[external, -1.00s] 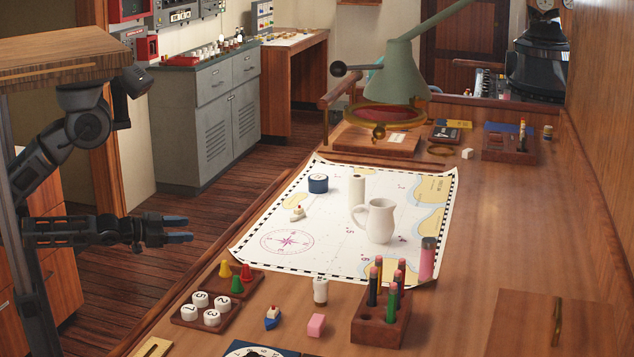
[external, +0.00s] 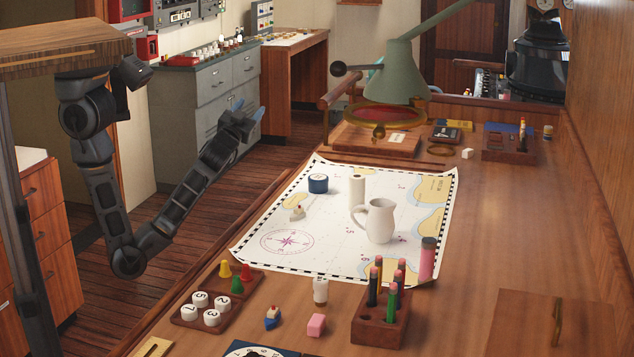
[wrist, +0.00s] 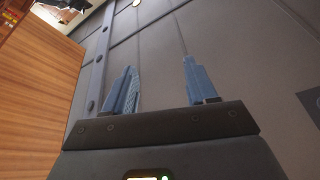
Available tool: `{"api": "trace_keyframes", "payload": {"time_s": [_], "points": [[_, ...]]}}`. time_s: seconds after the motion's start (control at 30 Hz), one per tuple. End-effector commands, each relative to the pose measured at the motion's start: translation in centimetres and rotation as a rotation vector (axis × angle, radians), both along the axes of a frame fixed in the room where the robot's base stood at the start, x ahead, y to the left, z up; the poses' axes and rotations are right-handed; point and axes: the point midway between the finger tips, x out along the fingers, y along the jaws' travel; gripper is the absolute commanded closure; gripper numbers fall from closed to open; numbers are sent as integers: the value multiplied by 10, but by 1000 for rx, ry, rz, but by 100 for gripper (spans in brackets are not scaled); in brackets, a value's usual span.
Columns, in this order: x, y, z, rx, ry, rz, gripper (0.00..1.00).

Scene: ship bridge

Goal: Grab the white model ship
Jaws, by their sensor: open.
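The white model ship (external: 297,213) is small and sits on the left part of the chart (external: 335,250) on the wooden desk. My gripper (external: 248,108) is raised beyond the desk's left edge, in front of the grey cabinet in the picture, and points up and to the right. It is well apart from the ship. In the wrist view my gripper (wrist: 158,68) shows two blue fingers spread apart with nothing between them. The ship is not in the wrist view.
Near the ship on the chart stand a dark blue round tin (external: 318,183), a white cylinder (external: 357,190) and a white jug (external: 379,221). A second, blue-and-white model ship (external: 272,317) sits nearer the front. A green lamp (external: 400,75) overhangs the desk's back.

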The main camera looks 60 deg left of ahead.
Motion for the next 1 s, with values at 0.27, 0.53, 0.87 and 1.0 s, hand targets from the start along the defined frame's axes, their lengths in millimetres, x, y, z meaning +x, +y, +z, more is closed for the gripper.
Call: {"api": "trace_keyframes", "payload": {"time_s": [0.27,0.53,0.87,1.0], "points": [[-10,13,61,-250,-148,254,43],[-31,15,76,-506,-197,458,43],[-22,-35,-8,-906,157,547,43],[-1,-96,-76,-1048,518,397,43]]}}
